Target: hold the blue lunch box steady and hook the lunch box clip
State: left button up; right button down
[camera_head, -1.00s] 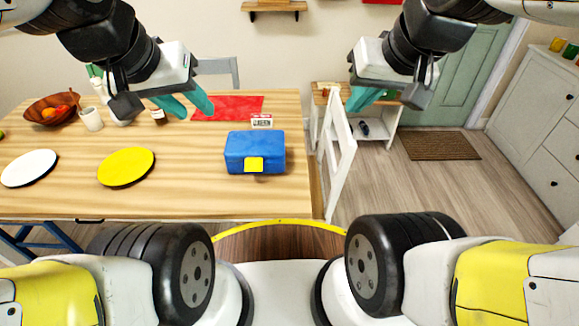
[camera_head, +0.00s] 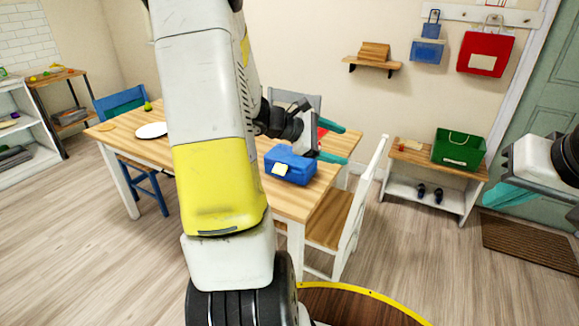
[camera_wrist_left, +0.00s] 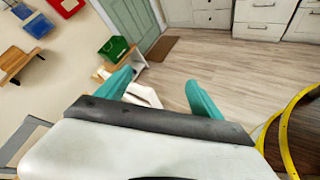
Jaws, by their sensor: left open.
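The blue lunch box (camera_head: 291,166) sits on the wooden table (camera_head: 300,199) near its right end, with a pale yellow clip (camera_head: 279,169) on its front. Whether the clip is hooked is too small to tell. My left gripper (camera_head: 337,145) is open, its teal fingers above and beyond the box's right side, pointing right. In the left wrist view my left gripper (camera_wrist_left: 159,92) has nothing between its fingers, and the box is out of sight. My right gripper (camera_head: 508,196) is at the right edge, away from the table; its finger gap is unclear.
My left arm crosses the head view and hides part of the table. A white chair (camera_head: 352,205) stands at the table's right end. A low shelf (camera_head: 436,180) with a green crate (camera_head: 459,148) is further right. The floor between shelf and chair is clear.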

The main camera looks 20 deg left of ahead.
pick_arm(q)
jog(key=w+a+f+n+t+y, duration=0.35)
jog(key=w+a+f+n, duration=0.3)
jog(key=a+f, duration=0.35)
jog(key=n+t+y, duration=0.2)
jog(key=n+y, duration=0.4)
jog(key=n, duration=0.4)
send_near(278, 172)
jog(key=shift+w+a+f+h, duration=0.1)
jog(key=shift+w+f+h, duration=0.15)
jog(key=shift+w, duration=0.05)
jog(key=x, duration=0.7)
jog(key=shift+w+f, duration=0.1)
jog(key=shift+w, duration=0.1)
jog(key=shift+c, duration=0.5)
grip_shut()
